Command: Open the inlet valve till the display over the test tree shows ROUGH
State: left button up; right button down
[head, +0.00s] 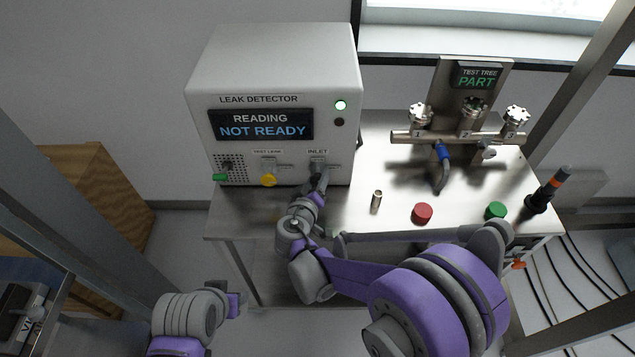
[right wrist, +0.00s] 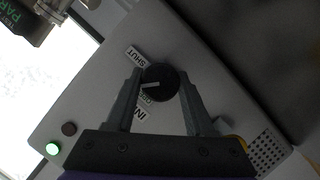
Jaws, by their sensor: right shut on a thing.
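The inlet valve is a round black knob (right wrist: 160,82) with a white pointer line, on the front of the leak detector (head: 285,60). My right gripper (right wrist: 158,88) is shut on this knob, one finger on each side. In the right wrist view a SHUT label (right wrist: 136,57) lies near the knob, and the pointer line stands away from it. In the head view my right gripper (head: 318,180) hides most of the knob below the INLET label. The test tree display (head: 477,75) shows PART.
The leak detector screen (head: 261,125) shows READING NOT READY, with a green lamp (head: 341,105) lit. A yellow test leak knob (head: 268,180) is left of the inlet. A small metal cylinder (head: 376,201), red cap (head: 422,213) and green cap (head: 495,210) stand on the bench.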

jog(key=n+b, duration=0.1)
jog(key=n+h+b, duration=0.1)
jog(key=n, duration=0.1)
jog(key=shift+f+t+h, duration=0.2)
jog(key=shift+t+h, duration=0.1)
jog(key=shift+n+t+h+b, duration=0.5)
jog(key=shift+n+b, duration=0.6)
jog(key=shift+n, duration=0.3)
jog(key=shift+r, duration=0.1)
jog(key=shift+c, duration=1.3)
grip_release()
jog(key=shift+s+a, duration=0.1)
